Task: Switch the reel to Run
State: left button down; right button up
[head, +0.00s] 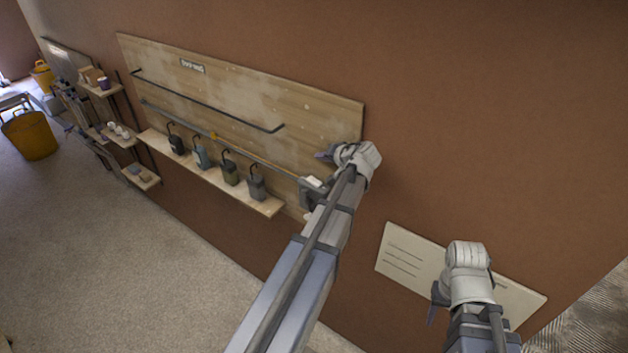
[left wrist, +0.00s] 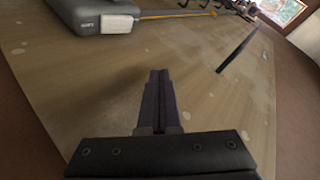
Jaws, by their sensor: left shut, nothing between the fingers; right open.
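A grey box, which looks like the reel (head: 309,196), is fixed at the right end of the wooden board, partly hidden by my left arm. In the left wrist view the grey box (left wrist: 88,20) lies at the top left, with a pale block on its edge and a small label too small to read. An orange-yellow line runs from it to the right. My left gripper (head: 324,155) is just above and right of the box in the head view; its fingers (left wrist: 158,98) are shut, empty and apart from the box. My right gripper (head: 432,314) is open and empty, lower right.
The wooden board (head: 320,110) on the brown wall carries dark rails (head: 205,100). A pale sign (head: 400,250) is behind my right gripper. A yellow bucket (head: 29,135) stands far left; the floor between is clear.

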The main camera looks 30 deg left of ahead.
aim_at(317, 184)
pick_arm(q)
jog(key=shift+f, duration=0.15)
jog(key=f+b, duration=0.2)
jog(key=b, duration=0.1)
jog(key=a+f+b, duration=0.1)
jog(key=f+b, duration=0.1)
jog(key=f, duration=0.1)
jog(key=f+b, duration=0.3)
jog(key=shift+a+f+b, duration=0.2)
jog(key=shift+a+b, duration=0.15)
jog(key=shift+a, duration=0.05)
dwell(1.6)
